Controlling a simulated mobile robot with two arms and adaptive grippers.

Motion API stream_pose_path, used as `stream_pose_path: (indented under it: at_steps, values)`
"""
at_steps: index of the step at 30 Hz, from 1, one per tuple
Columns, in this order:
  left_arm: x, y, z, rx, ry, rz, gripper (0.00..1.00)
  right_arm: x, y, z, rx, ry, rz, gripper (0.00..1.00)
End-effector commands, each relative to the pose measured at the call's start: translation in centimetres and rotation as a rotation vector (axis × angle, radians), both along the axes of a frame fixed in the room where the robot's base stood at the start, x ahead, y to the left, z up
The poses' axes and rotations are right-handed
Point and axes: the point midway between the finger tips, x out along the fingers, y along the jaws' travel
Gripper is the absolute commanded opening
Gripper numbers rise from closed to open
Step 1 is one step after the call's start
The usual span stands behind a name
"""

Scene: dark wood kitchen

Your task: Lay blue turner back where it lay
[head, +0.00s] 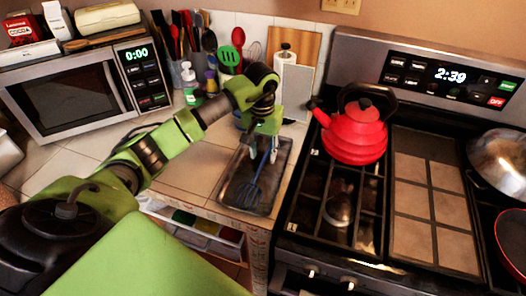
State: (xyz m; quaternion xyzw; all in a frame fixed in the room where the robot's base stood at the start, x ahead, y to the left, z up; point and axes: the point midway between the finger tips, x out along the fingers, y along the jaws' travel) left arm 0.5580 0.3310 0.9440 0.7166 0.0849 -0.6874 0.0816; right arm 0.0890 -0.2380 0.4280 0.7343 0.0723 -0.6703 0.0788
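The blue turner (250,191) has a slotted head toward the front of a dark metal tray (228,187) on the counter left of the stove. Its thin handle runs back, up to between the fingers of my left gripper (263,155). The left gripper points down over the back half of the tray. Its two pale fingertips stand apart, with a gap wider than the handle. The turner appears to lie in the tray, though its handle end is partly hidden by the gripper. My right gripper is not in view.
A red kettle (354,132) stands on the stove, close right of the tray. Behind my arm are a soap bottle (190,86), a utensil holder and a paper towel holder (288,75). A microwave (80,92) stands at left. An open drawer (200,232) is below the counter.

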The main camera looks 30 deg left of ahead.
Motion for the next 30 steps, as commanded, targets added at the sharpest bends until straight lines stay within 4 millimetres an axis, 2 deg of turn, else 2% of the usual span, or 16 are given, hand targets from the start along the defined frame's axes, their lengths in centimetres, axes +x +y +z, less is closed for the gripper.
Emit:
stream_pose_path:
  at_steps: [7,10,24,30]
  values:
    - [0.0,0.0,0.2,0.000,-0.001,0.000,0.34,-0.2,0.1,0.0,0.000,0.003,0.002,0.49]
    - [0.1,0.1,1.0,0.002,-0.003,0.000,0.34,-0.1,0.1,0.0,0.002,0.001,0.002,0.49]
    - [-0.3,0.0,10.1,0.002,-0.004,0.000,0.34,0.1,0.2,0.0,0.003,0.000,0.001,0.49]
    - [-0.5,-0.1,11.8,0.001,0.000,0.000,0.34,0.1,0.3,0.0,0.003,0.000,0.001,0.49]
